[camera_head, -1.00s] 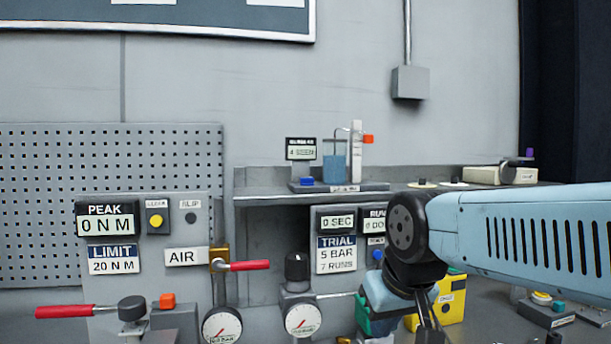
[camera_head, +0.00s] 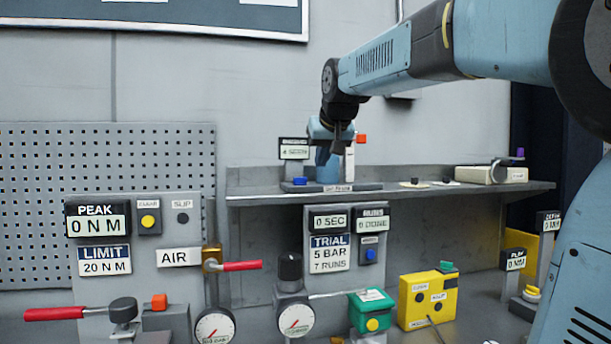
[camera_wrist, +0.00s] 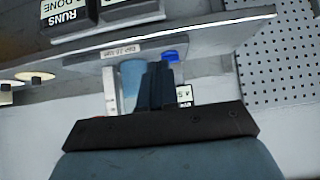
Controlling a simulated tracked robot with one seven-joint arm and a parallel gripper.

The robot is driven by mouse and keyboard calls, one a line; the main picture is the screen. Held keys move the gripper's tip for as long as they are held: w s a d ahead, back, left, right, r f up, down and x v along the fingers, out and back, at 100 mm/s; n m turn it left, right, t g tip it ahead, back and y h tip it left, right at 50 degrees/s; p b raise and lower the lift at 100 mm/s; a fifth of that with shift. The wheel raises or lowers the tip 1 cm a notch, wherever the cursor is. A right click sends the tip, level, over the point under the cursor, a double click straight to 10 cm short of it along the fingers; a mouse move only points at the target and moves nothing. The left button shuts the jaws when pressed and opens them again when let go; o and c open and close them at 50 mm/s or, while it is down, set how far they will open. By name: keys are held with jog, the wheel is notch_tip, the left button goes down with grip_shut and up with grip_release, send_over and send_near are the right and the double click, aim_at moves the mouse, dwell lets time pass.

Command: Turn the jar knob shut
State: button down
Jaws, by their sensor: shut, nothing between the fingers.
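The jar stand (camera_head: 340,187) is a dark base on the shelf. It bears a jar of blue liquid (camera_head: 322,178), a white column, a small display (camera_head: 294,149), a blue knob (camera_head: 299,181) and an orange-red knob (camera_head: 361,139) high on the column. I cannot tell which is the jar knob. My gripper (camera_head: 327,158) points down in front of the jar and partly hides it. Its fingers are shut and empty. The wrist view is upside down; there the closed fingers (camera_wrist: 160,76) lie between the jar (camera_wrist: 132,76) and the blue knob (camera_wrist: 173,55).
The shelf (camera_head: 480,188) also bears small discs and a beige device (camera_head: 492,174). Below are a trial panel (camera_head: 330,253), gauges, red levers, a green box (camera_head: 371,311) and a yellow box (camera_head: 428,298). A pegboard (camera_head: 100,200) is at left.

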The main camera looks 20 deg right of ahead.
jog(key=w+r, duration=0.1)
jog(key=w, duration=0.1)
send_near(305, 182)
notch_tip(305, 182, down, 4)
jog(key=shift+w+f, duration=0.1)
jog(key=shift+w, duration=2.1)
jog(key=shift+d, duration=0.1)
